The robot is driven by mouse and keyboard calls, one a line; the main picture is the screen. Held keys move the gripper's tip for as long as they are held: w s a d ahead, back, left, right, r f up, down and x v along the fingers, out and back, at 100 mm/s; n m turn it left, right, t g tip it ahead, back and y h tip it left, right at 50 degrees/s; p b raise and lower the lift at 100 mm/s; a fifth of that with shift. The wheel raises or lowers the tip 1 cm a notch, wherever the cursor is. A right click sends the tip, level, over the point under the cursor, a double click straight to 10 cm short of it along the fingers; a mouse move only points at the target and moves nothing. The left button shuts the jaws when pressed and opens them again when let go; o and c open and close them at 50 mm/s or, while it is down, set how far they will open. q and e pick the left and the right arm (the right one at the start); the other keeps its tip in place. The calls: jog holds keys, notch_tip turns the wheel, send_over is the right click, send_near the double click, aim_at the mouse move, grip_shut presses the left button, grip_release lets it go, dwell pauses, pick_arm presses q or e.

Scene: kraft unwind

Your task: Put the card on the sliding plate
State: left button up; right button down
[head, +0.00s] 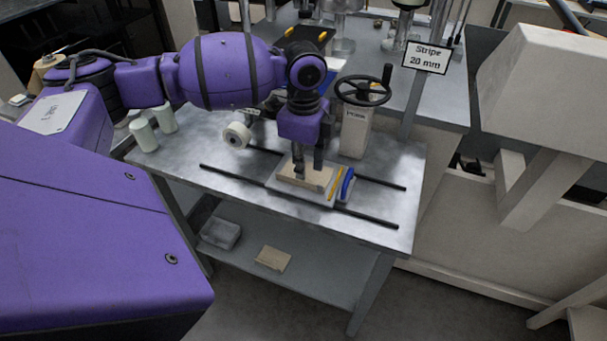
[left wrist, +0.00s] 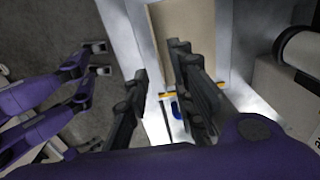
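The tan card (head: 318,177) appears to lie flat on the pale sliding plate (head: 287,187), on the bench. It also shows in the left wrist view (left wrist: 207,35), beyond the fingers. My left gripper (head: 309,168) is directly over the card with its two fingers apart, pointing down. In the left wrist view (left wrist: 160,62) nothing is seen clamped between them. Whether the fingertips touch the card cannot be told. My right gripper (left wrist: 99,58) shows at the left of the left wrist view, fingers apart and empty, over the floor.
Two dark rails (head: 375,182) run across the bench (head: 240,178). A yellow strip and a blue item (head: 347,186) lie at the plate's right side. A handwheel (head: 363,91) stands behind. White rolls (head: 237,134) stand left. Another tan piece (head: 272,258) lies on the lower shelf.

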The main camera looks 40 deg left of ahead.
pick_arm(q)
notch_tip(320, 180, up, 8)
jog(key=shift+f, duration=0.25)
